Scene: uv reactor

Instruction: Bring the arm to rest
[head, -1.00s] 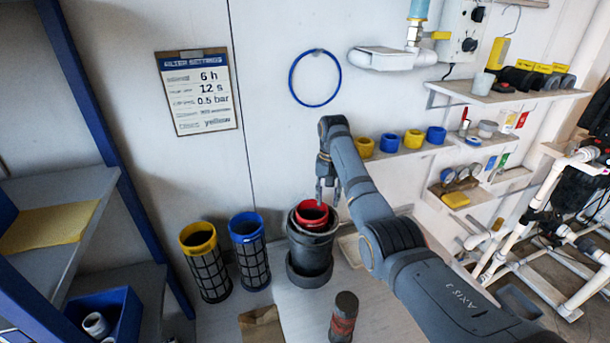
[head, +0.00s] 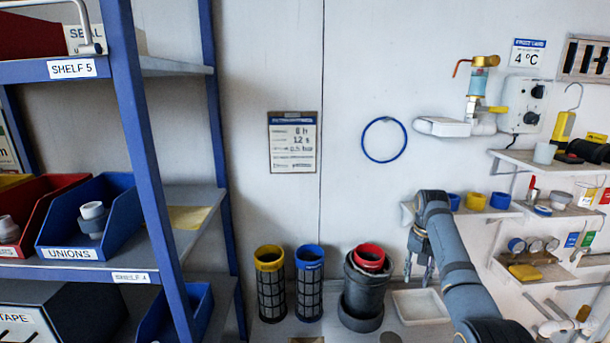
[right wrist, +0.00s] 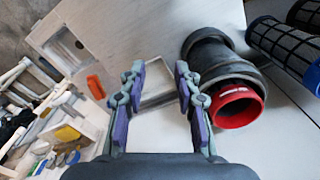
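My right gripper (head: 420,272) hangs over the bench, to the right of the dark housing (head: 362,300), and holds nothing. In the right wrist view its two fingers (right wrist: 158,92) stand apart, with a white tray (right wrist: 158,82) beyond the gap. The red-rimmed filter (head: 369,257) sits inside the dark housing, and its red ring also shows in the right wrist view (right wrist: 236,106). The gripper is apart from both. My left gripper is out of view.
A yellow-rimmed filter (head: 270,283) and a blue-rimmed filter (head: 309,283) stand left of the housing. Blue shelving (head: 140,140) with bins rises at the left. Small shelves with colored rings (head: 476,202) are on the wall at the right. A blue hoop (head: 384,140) hangs on the wall.

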